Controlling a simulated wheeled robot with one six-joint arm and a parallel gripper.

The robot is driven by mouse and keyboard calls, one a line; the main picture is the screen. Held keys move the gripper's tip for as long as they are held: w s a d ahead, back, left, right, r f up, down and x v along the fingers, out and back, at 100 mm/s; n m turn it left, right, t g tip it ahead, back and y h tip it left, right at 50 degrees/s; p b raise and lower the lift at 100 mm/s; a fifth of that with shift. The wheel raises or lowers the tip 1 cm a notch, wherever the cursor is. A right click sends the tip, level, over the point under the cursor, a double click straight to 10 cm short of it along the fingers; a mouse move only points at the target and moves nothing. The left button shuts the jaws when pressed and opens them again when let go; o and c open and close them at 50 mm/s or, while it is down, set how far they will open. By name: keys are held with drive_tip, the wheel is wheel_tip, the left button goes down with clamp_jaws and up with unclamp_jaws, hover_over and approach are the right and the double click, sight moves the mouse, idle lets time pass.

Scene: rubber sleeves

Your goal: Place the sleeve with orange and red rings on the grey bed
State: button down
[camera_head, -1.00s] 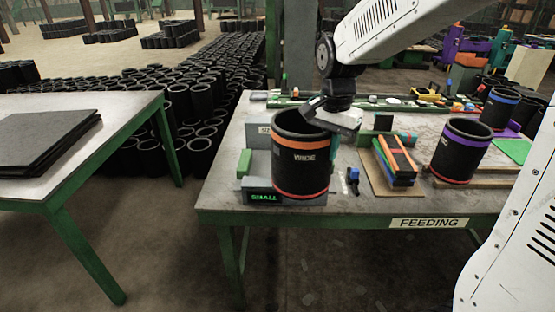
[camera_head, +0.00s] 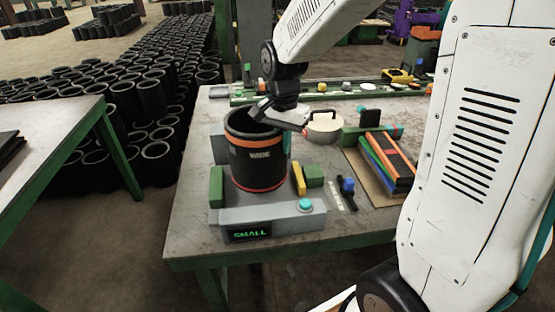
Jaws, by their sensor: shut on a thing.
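The black sleeve (camera_head: 257,172) has an orange ring near its top, a red ring near its bottom and the word WIDE on it. It is upright over the grey bed (camera_head: 275,215), between the bed's green blocks. I cannot tell whether its bottom touches the bed. My gripper (camera_head: 279,122) is shut on the sleeve at its upper rim, on the right side. The fingertips are partly hidden by the rim. The bed has a display reading SMALL (camera_head: 249,234) and a turquoise button (camera_head: 305,204).
A cardboard sheet with coloured bars (camera_head: 390,160) lies right of the bed, with a small blue-and-black item (camera_head: 347,190) between. My white arm hides the table's right part. Another table (camera_head: 45,125) stands left, across a gap.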

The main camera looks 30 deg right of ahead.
drive_tip(key=shift+f, duration=2.35)
drive_tip(key=c, duration=1.6)
unclamp_jaws()
drive_tip(key=shift+o, duration=0.2)
wheel_tip(320, 180, up, 12)
drive_tip(key=shift+f, duration=0.1)
drive_tip(key=s+a+r+n+t, duration=0.1)
drive_tip(key=s+n, duration=0.9)
drive_tip(key=s, duration=1.4)
drive_tip(key=shift+a+r+n, duration=0.2)
drive_tip(key=shift+r+n, duration=0.2)
drive_tip(key=shift+r, duration=0.45)
